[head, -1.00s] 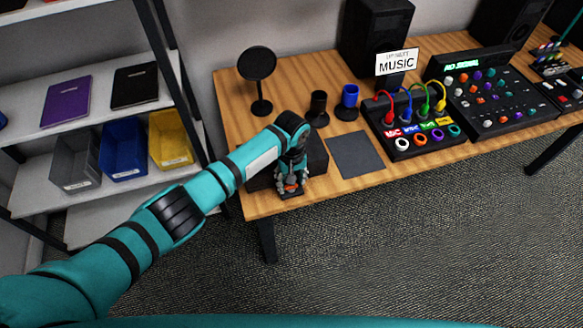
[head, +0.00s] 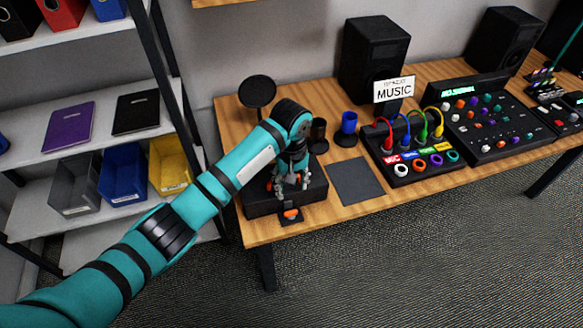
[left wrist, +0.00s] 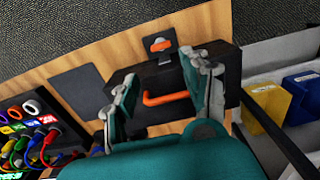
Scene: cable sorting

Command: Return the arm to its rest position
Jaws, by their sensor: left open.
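My left arm comes in from the left in the head view. Its teal gripper (head: 291,182) points down over a black box (head: 262,204) at the table's left end, and its fingers are apart. In the left wrist view the open gripper (left wrist: 160,88) shows an orange bar (left wrist: 166,97) on the black box between its fingers, with nothing held. A small black piece with an orange part (head: 291,214) lies on the table in front of the box. It also shows in the left wrist view (left wrist: 160,45). My right gripper is in neither view.
A dark square mat (head: 356,181) lies right of the box. A round black disc on a stand (head: 257,91) and two cups stand behind. A cable panel (head: 415,160) with coloured plugs is further right. A shelf with bins (head: 124,172) stands close on the left.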

